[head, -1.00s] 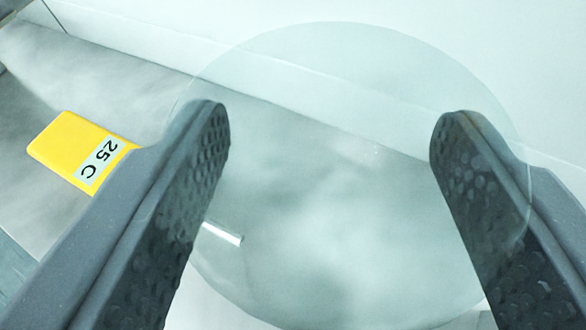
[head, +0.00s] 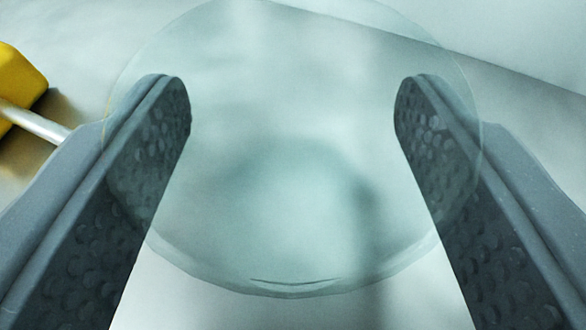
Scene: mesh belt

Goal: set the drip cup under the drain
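A large, clear, round glass-like piece (head: 292,225), which I take to be the drip cup, fills the middle of the head view. Its thin rim crosses in front of both fingers, which show through it. My gripper (head: 292,105) has its two grey dimpled fingers on either side, parted by a wide gap. The piece keeps its place between them, so I take it as held, though the contact is not clearly visible. A blurred, darker ring-like shading shows through the clear piece; I cannot tell what it is. I cannot make out the drain.
A yellow block-like handle (head: 18,82) with a pale metal rod (head: 35,122) lies on the grey surface at the left, partly cut off by the frame. A straight edge between grey and paler surfaces runs across the upper right.

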